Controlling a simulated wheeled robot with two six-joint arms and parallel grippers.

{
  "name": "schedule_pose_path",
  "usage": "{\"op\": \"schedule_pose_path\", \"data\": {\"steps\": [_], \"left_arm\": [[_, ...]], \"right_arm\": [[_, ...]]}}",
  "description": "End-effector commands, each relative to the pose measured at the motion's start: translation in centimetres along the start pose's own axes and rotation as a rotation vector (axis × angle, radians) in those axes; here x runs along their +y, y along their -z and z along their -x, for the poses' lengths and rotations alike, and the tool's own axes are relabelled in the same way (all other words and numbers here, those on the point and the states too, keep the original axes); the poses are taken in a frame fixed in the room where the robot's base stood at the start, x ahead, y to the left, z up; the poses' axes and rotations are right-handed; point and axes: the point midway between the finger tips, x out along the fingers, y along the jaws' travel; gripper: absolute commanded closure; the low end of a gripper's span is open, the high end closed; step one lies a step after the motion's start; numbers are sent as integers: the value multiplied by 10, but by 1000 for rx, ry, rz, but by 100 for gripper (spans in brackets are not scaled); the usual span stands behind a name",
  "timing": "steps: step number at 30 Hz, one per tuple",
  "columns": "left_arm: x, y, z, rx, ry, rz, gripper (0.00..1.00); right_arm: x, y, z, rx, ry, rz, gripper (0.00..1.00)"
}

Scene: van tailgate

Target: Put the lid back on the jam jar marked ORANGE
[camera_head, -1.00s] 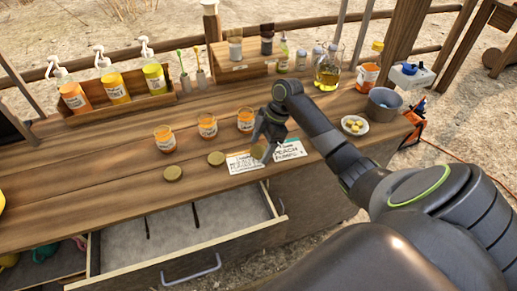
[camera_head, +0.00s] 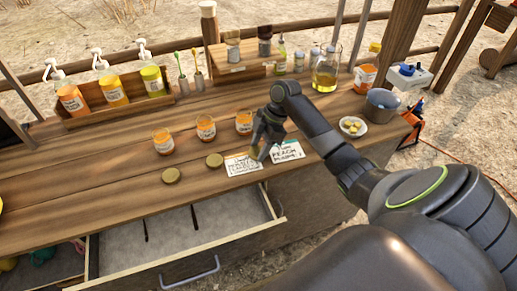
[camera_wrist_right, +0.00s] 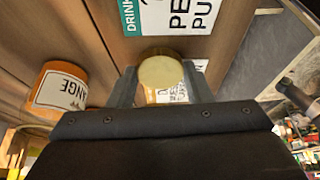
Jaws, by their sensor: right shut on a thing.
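My right gripper (camera_head: 264,152) is shut on a gold round lid and holds it over the printed cards near the front of the counter. The lid (camera_wrist_right: 161,72) shows between the fingers in the right wrist view. A jar (camera_wrist_right: 60,88) with orange contents shows at the left there, its upside-down label reading "ANGE", cut off at one end. It stands apart from the held lid. In the head view, three open orange jars stand in a row: left (camera_head: 163,142), middle (camera_head: 206,128) and right (camera_head: 243,123). Their labels are too small to read. My left gripper is not in view.
Two gold lids (camera_head: 172,175) (camera_head: 214,160) lie in front of the jars. Two printed cards (camera_head: 242,166) (camera_head: 287,152) lie beneath my gripper. A drawer (camera_head: 195,230) stands open below the counter. A bowl (camera_head: 353,127) and a pot (camera_head: 382,104) stand at the right.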

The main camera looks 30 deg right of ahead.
Motion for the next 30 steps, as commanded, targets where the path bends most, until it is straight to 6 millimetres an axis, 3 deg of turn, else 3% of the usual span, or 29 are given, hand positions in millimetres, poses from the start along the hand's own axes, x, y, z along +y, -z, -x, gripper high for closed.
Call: {"op": "schedule_pose_path", "data": {"steps": [15, 28, 30], "left_arm": [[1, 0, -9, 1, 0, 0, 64], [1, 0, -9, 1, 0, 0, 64], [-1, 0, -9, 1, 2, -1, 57]], "right_arm": [[-1, 33, 81, -2, -3, 2, 75], [-2, 37, 90, -1, 0, 1, 75], [-2, 37, 90, 0, 0, 0, 75]]}}
